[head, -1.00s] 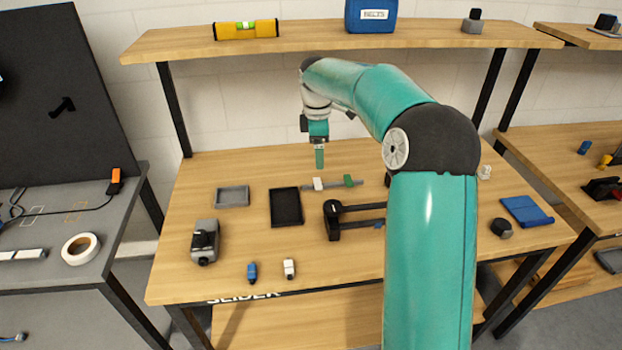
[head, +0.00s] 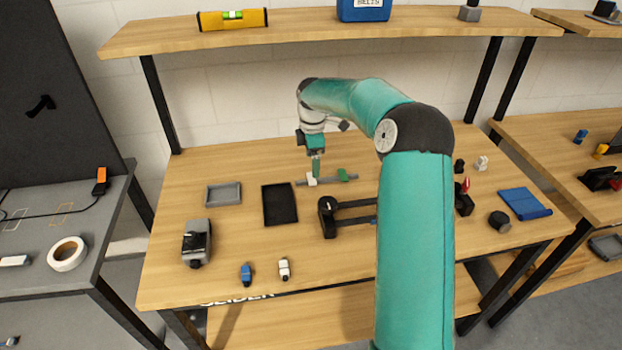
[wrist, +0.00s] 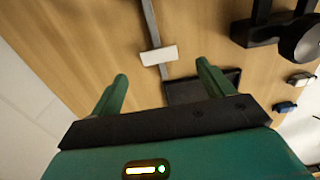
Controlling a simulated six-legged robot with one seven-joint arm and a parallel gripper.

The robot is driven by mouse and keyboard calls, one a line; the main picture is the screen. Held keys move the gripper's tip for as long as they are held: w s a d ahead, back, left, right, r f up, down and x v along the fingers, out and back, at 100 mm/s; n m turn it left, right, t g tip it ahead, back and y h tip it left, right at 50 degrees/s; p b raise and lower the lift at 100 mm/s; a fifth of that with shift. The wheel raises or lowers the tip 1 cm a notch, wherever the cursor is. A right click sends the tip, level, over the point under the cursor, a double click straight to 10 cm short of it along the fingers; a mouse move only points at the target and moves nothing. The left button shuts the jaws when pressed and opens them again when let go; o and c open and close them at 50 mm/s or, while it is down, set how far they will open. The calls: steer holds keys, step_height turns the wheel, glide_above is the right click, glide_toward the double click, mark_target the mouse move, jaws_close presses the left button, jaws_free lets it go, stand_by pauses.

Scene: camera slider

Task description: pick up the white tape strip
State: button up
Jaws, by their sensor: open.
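A white strip (head: 311,179), which looks like the tape strip, lies across a thin grey rail (head: 329,181) toward the back of the workbench. In the wrist view the white strip (wrist: 158,55) crosses the grey rail just beyond my fingertips, roughly centred between them. My gripper (head: 316,173) points down close above the strip in the head view. In the wrist view my gripper (wrist: 162,71) is open with nothing between its fingers. The exact height gap between fingertips and strip cannot be told.
A green piece (head: 343,175) sits on the same rail to the right. A black tray (head: 280,218) and grey tray (head: 223,194) lie left of the strip. A black slider assembly (head: 328,225) stands in front. A shelf (head: 330,37) runs above the bench's back.

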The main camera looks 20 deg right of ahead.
mark_target(311, 178)
steer(key=shift+a+f, duration=0.15)
steer(key=shift+f, duration=2.55)
steer(key=shift+w+f, duration=0.1)
steer(key=shift+f, duration=0.15)
steer(key=c, duration=1)
